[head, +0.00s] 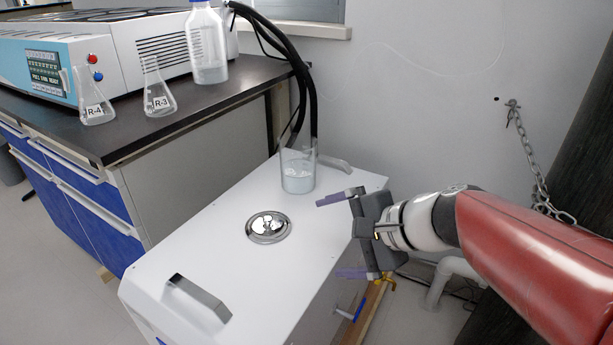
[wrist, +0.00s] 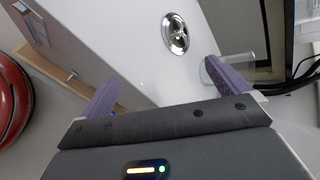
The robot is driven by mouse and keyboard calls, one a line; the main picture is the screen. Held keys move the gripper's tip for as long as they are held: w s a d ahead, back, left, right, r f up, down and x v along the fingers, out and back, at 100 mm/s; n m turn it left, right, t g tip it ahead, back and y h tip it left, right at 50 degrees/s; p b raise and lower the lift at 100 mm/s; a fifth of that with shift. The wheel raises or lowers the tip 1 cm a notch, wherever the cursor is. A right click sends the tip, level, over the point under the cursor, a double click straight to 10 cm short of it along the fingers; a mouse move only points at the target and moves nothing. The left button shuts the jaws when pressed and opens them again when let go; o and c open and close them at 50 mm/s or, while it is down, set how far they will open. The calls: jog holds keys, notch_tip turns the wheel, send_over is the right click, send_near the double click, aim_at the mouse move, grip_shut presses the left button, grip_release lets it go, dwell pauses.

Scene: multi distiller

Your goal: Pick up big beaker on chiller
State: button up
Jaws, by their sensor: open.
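The big beaker (head: 298,172) is clear glass with pale liquid in its lower part. It stands upright on the white top of the chiller (head: 215,255), near the back edge. My gripper (head: 340,236) is open and empty, to the right of the beaker and above the chiller's right edge. Its upper finger is close to the beaker in the head view but appears apart from it. In the wrist view the beaker (wrist: 238,60) is partly hidden behind the right purple finger of my gripper (wrist: 168,90).
The chiller top carries a round metal lid (head: 268,227) and a front handle (head: 199,297). Black hoses (head: 303,90) come down behind the beaker. Flasks R-4 (head: 92,105) and R-3 (head: 157,95) and a bottle (head: 206,45) stand on the dark bench (head: 130,132).

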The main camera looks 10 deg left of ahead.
aim_at(308, 174)
jog(key=w+a+m+t+y+b, duration=0.1)
jog(key=w+a+m, duration=0.1)
jog(key=w+m, duration=0.1)
jog(key=w+a+m+y+b, duration=0.1)
jog(key=w+a+m, duration=0.1)
jog(key=w, duration=0.2)
jog(key=w+a+f+m+t+y+b, duration=0.1)
jog(key=w+a+m+y, duration=0.1)
jog(key=w+m, duration=0.1)
jog(key=shift+w+a+f+m+t, duration=0.1)
jog(key=shift+w+a+m+t, duration=0.15)
jog(key=shift+w, duration=0.4)
jog(key=w+m+t, duration=0.1)
jog(key=w+m, duration=0.1)
jog(key=w+f+m+t+b, duration=0.1)
jog(key=w+m+t, duration=0.1)
jog(key=w+m, duration=0.1)
jog(key=w+f+m+t, duration=0.1)
jog(key=w+m, duration=0.2)
jog(key=shift+w+a+f, duration=0.1)
jog(key=shift+w+a, duration=0.05)
jog(key=shift+a, duration=0.15)
jog(key=shift+w+a+t+b, duration=0.1)
jog(key=shift+w+t+b, duration=0.15)
jog(key=shift+w+b, duration=0.1)
jog(key=shift+m, duration=0.25)
jog(key=x, duration=0.7)
jog(key=shift+w, duration=0.25)
jog(key=c, duration=1.1)
jog(key=shift+c, duration=1.2)
